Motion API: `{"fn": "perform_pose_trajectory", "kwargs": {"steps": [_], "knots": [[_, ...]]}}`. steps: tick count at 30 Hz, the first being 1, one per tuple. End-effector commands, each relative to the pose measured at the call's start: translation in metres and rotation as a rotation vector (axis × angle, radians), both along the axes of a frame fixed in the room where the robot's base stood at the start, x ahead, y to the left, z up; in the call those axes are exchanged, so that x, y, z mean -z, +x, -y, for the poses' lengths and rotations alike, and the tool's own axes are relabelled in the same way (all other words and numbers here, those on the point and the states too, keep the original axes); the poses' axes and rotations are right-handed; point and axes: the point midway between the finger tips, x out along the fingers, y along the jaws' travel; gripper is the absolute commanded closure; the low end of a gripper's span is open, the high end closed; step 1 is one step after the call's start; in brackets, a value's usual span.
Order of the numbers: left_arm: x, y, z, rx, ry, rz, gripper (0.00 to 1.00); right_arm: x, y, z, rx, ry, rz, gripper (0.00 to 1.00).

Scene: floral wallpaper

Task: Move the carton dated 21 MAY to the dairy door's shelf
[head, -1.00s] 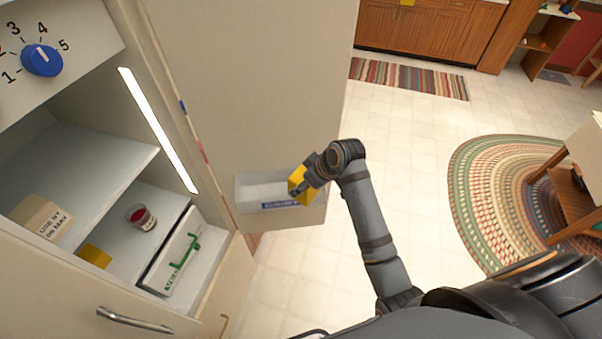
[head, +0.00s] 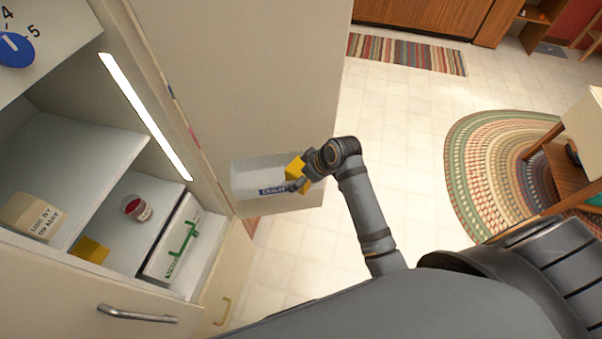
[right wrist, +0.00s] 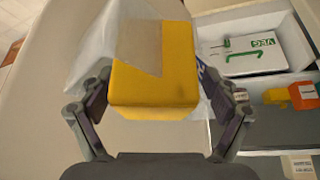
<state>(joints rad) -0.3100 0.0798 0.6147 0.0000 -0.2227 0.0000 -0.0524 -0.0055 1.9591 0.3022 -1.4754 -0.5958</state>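A yellow carton (head: 296,168) is held by my right gripper (head: 298,184) at the right part of the dairy door's shelf (head: 245,182), a pale bin low on the open fridge door. In the right wrist view the yellow carton (right wrist: 152,88) sits between the two fingers (right wrist: 153,75), which appear to touch its sides; a beige patch covers part of it. No date is readable on it. Whether it rests on the shelf floor is hidden. A beige carton (head: 32,215) marked 09 MAY stands inside the fridge. My left gripper is not in view.
Inside the fridge are a red-labelled jar (head: 138,208), another yellow item (head: 90,250) and a drawer with a green handle (head: 172,250). The open door panel (head: 245,75) stands behind the shelf.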

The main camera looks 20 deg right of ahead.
Motion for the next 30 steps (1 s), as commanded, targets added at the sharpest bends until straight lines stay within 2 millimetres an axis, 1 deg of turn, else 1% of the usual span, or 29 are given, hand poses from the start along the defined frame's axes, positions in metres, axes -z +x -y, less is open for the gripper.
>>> {"fn": "perform_pose_trajectory", "kwargs": {"steps": [1,3,5,8,11,12,14,18,21,25,30], "knots": [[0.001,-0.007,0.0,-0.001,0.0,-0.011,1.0,0.0,0.0,0.0,0.001,0.0,0.001,0.12],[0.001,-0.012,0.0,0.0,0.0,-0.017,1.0,0.0,0.0,0.0,0.001,0.0,0.001,0.12],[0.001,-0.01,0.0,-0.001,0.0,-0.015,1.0,-0.001,0.0,0.0,0.001,0.0,0.001,0.12],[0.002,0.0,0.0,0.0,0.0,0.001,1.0,-0.005,-0.001,0.002,0.001,-0.001,0.003,0.12],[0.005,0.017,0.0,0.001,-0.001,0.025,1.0,-0.017,-0.007,0.008,0.0,-0.002,0.007,0.12],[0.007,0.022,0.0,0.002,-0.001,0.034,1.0,-0.025,-0.011,0.01,-0.001,-0.004,0.007,0.12],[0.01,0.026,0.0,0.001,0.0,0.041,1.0,-0.038,-0.017,0.016,-0.001,-0.006,0.008,0.12],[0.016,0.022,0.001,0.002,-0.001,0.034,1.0,-0.07,-0.032,0.027,-0.002,-0.009,0.009,0.12],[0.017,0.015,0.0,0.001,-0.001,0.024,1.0,-0.087,-0.04,0.032,-0.001,-0.007,0.007,0.12],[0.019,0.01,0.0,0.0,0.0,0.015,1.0,-0.099,-0.046,0.036,-0.001,-0.004,0.004,0.12],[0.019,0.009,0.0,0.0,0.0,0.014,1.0,-0.105,-0.049,0.036,0.0,-0.001,0.001,0.12]]}}
